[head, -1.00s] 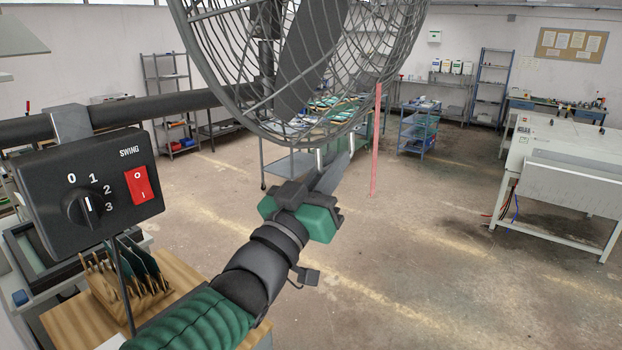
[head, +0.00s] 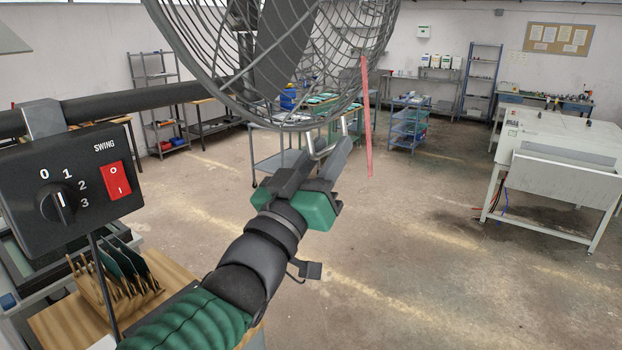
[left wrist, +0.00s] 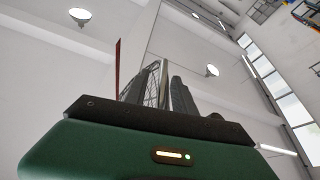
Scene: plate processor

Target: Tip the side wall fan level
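The large dark wire-caged fan (head: 280,50) hangs at the top of the head view, its top cut off. Its cage looks tilted. A small pale U-shaped handle (head: 310,143) sticks out below the cage's lower rim. My left gripper (head: 328,148) is just under it, fingers apart, with the handle at or between the fingertips; I cannot tell whether they touch. In the left wrist view, part of the cage (left wrist: 153,92) and a bright bar (left wrist: 163,72) show between the two fingers. My right gripper is out of view.
A black switch box (head: 75,185) with a knob and red switch is at left, under a dark bar (head: 150,101). A red ribbon (head: 366,120) hangs from the cage. A wooden rack of plates (head: 125,280) is at lower left. Open floor lies right.

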